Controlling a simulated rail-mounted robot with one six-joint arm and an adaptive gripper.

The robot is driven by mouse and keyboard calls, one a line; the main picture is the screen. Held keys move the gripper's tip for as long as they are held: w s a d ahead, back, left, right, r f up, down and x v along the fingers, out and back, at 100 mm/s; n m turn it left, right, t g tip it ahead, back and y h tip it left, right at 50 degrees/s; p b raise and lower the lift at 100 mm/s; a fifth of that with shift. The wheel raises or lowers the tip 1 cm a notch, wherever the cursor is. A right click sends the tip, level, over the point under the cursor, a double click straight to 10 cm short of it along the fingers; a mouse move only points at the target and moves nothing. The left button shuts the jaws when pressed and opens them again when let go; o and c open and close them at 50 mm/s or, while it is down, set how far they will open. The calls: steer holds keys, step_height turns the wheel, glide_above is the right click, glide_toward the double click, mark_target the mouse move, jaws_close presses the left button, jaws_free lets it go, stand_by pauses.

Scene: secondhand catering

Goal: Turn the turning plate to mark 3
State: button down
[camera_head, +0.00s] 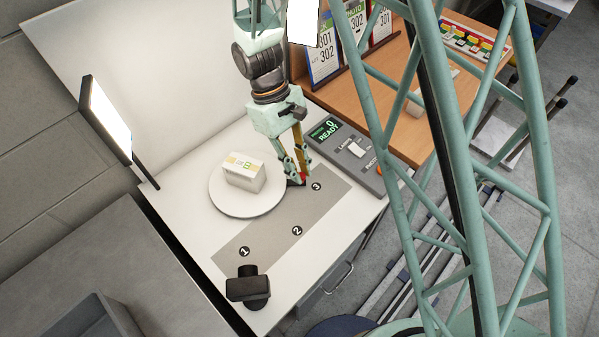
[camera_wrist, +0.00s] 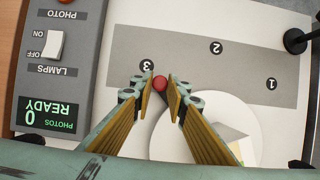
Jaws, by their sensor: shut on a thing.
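The white round turning plate (camera_head: 247,210) lies on the white table and carries a small white box (camera_head: 244,172). In the wrist view the plate (camera_wrist: 211,103) is partly hidden by my gripper. My gripper (camera_head: 301,179) points down at the plate's right edge. Its fingers are shut on a red knob (camera_wrist: 159,84) beside the plate's rim. The knob is close to mark 3 (camera_wrist: 147,65) on the grey strip. Mark 3 (camera_head: 316,187) shows just right of my fingertips in the head view. Marks 2 (camera_head: 297,230) and 1 (camera_head: 244,251) lie farther along the strip.
A control box (camera_head: 345,152) with a lamps switch and a display reading 0 and READY stands right of my gripper. A black camera-like device (camera_head: 248,287) stands near mark 1. A lit panel (camera_head: 108,117) stands at the left. The grey strip (camera_head: 272,237) is clear.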

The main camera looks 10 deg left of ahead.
steer(key=shift+w, duration=0.1)
stand_by(0.3)
steer(key=c, duration=2.5)
jaws_free()
steer(key=shift+c, duration=0.2)
steer(key=shift+r, duration=0.1)
steer(key=v, duration=1.2)
